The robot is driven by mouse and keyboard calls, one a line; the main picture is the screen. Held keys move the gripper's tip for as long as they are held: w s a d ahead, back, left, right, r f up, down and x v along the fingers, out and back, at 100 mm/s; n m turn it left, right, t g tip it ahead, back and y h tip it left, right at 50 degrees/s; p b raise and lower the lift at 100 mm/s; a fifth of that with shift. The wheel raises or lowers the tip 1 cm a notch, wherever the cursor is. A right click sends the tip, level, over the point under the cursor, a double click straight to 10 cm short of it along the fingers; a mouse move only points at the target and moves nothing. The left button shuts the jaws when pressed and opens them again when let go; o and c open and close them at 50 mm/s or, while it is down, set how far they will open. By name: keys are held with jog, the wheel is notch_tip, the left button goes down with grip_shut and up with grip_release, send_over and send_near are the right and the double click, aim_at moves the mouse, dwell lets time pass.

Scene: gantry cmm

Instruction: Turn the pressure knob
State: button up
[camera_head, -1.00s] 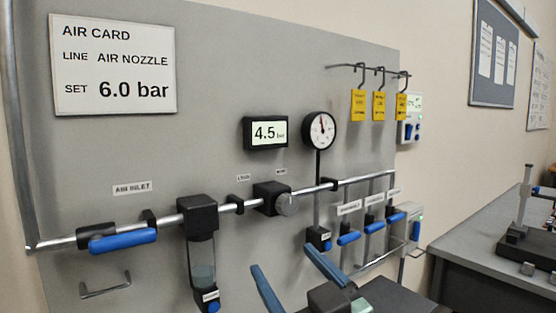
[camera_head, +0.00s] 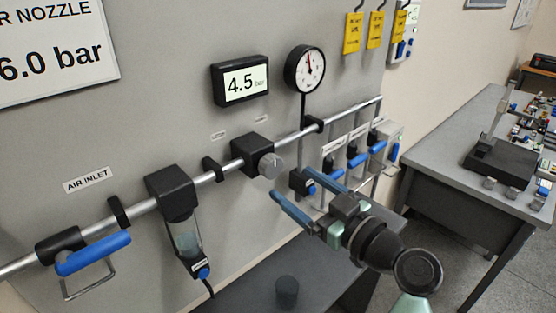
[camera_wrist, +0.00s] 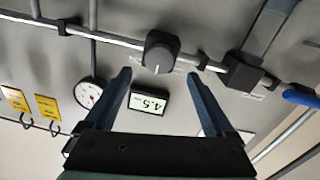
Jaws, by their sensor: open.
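The pressure knob (camera_head: 270,165) is a grey round knob on the front of a black regulator block (camera_head: 247,151) on the pipe. It also shows in the wrist view (camera_wrist: 158,56), where the picture is upside down. My gripper (camera_head: 291,182) is open and empty, with its blue fingers pointing at the board just below and right of the knob. In the wrist view my gripper (camera_wrist: 158,74) has the knob between the lines of its fingers, beyond the tips. The digital display (camera_head: 241,82) reads 4.5 bar. A card (camera_head: 55,55) reads 6.0 bar.
A dial gauge (camera_head: 304,68) rises right of the regulator. Blue-handled valves (camera_head: 352,160) and hanging yellow tags (camera_head: 375,30) are further right. A filter bowl (camera_head: 184,235) and a blue inlet lever (camera_head: 93,253) are left. A grey table (camera_head: 440,170) stands at right.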

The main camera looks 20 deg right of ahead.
aim_at(275, 169)
jog(key=p+x, duration=0.2)
jog(key=x, duration=0.4)
jog(key=shift+w, duration=0.15)
jog(key=c, duration=1.4)
